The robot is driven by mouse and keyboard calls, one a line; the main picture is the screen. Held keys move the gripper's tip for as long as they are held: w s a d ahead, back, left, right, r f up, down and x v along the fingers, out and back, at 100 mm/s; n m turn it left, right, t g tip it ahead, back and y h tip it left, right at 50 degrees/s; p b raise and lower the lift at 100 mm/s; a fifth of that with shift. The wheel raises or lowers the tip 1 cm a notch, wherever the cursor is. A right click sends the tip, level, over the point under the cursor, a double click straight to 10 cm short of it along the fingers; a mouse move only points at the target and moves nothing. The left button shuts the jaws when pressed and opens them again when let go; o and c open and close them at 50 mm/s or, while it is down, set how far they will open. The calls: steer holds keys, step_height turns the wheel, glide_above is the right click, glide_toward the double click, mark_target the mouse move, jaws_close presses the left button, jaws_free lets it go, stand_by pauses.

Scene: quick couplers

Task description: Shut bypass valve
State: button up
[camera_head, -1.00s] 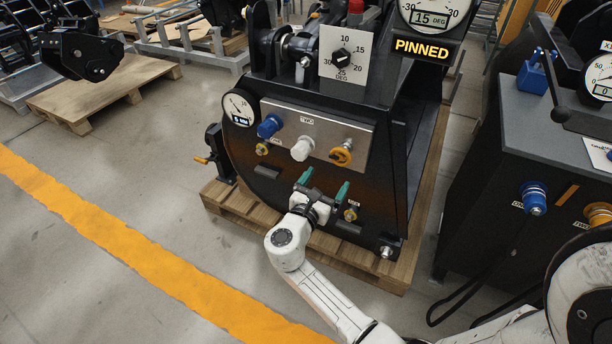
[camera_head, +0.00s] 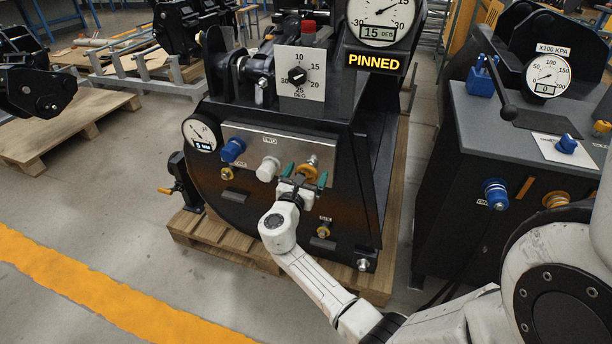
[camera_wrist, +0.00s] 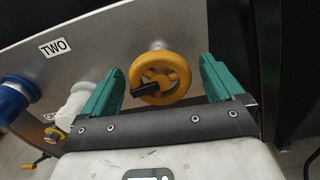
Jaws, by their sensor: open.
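A yellow handwheel (camera_head: 309,171) with a black pointer sits at the right of the silver panel (camera_head: 238,133); I cannot read a label that names it the bypass valve. In the wrist view the handwheel (camera_wrist: 182,75) lies between the two teal fingers of my gripper (camera_wrist: 160,88). The fingers are open, one on each side of it, with small gaps seen. In the head view my gripper (camera_head: 305,177) is in front of the panel, partly covering the handwheel's lower side.
A blue coupler (camera_head: 232,149) and a white coupler (camera_head: 267,169) sit left of the handwheel. A brass fitting (camera_head: 323,231) is below. A lit sign (camera_head: 374,62) reads PINNED. A grey bench (camera_head: 510,120) with a black lever stands right.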

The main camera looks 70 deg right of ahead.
steer(key=shift+c, duration=0.2)
steer(key=c, duration=1)
steer(key=shift+o, duration=0.2)
steer(key=shift+m+b, duration=0.35)
steer(key=shift+m, duration=0.05)
steer(key=m+b, duration=0.1)
steer(key=m, duration=0.1)
steer(key=m+b, duration=0.1)
steer(key=shift+f+m+b, duration=0.2)
steer(key=shift+m+b, duration=0.2)
steer(key=m+b, duration=0.4)
steer(key=m, duration=0.1)
steer(key=shift+m, duration=0.3)
steer(key=m+b, duration=0.4)
steer(key=shift+f, duration=0.1)
steer(key=m+b, duration=0.4)
steer(key=m, duration=0.1)
steer(key=shift+s, duration=0.1)
steer(key=shift+r, duration=0.2)
